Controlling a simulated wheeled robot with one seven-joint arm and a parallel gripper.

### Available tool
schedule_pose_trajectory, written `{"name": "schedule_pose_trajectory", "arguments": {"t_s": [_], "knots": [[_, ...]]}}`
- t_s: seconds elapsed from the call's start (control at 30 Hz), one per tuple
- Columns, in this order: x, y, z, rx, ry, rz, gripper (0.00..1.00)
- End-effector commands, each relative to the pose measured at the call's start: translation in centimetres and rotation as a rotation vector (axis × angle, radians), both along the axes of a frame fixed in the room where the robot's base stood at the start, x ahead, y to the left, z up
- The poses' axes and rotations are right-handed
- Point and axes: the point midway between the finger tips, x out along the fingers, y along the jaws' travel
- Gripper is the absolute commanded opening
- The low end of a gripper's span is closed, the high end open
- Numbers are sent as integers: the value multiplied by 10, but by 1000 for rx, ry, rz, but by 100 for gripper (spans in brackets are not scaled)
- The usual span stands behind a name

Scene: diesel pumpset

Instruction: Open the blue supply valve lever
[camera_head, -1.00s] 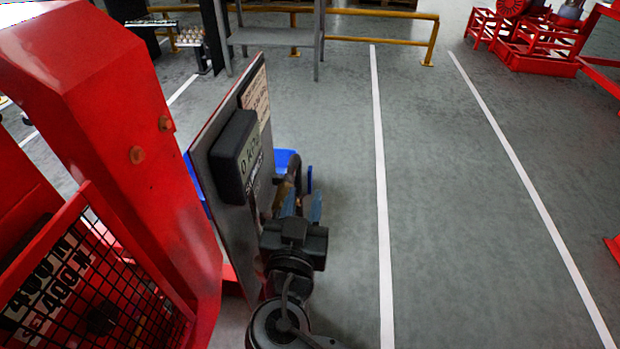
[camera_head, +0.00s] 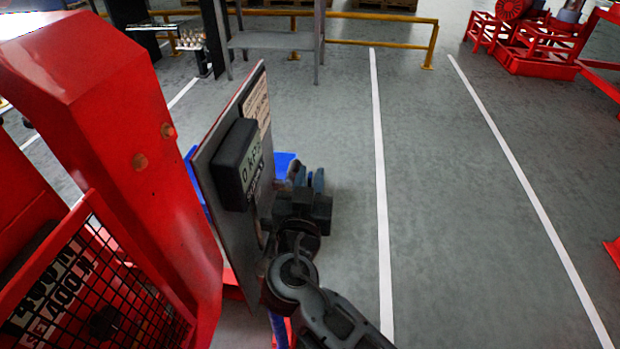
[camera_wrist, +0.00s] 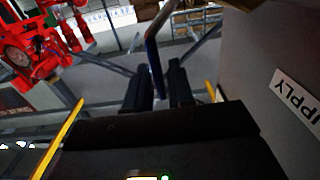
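The blue supply valve lever (camera_wrist: 153,57) shows in the wrist view as a thin, nearly upright bar. Its lower end reaches down between the two dark fingers of my gripper (camera_wrist: 160,85). The fingers stand apart with a gap between them, and I cannot tell whether either touches the lever. In the head view my gripper (camera_head: 309,181) is just right of the panel (camera_head: 225,225), pointing away from the camera. There the lever cannot be told clearly from the fingers. A label ending in "UPPLY" (camera_wrist: 297,98) is on the panel surface at right in the wrist view.
The panel carries a dark digital display box (camera_head: 238,164). A red machine frame with a mesh guard (camera_head: 100,290) fills the left. A blue object (camera_head: 284,161) lies beyond the panel. Open grey floor with white lines (camera_head: 380,190) is on the right.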

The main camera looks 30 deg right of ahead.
Motion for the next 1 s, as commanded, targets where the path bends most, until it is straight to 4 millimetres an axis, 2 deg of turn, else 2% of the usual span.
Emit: {"name": "schedule_pose_trajectory", "arguments": {"t_s": [0.03,0.23,1.0], "knots": [[0,0,0,0,0,0,18],[0,0,0,0,0,0,0],[3,-2,4,33,44,0,0]]}}
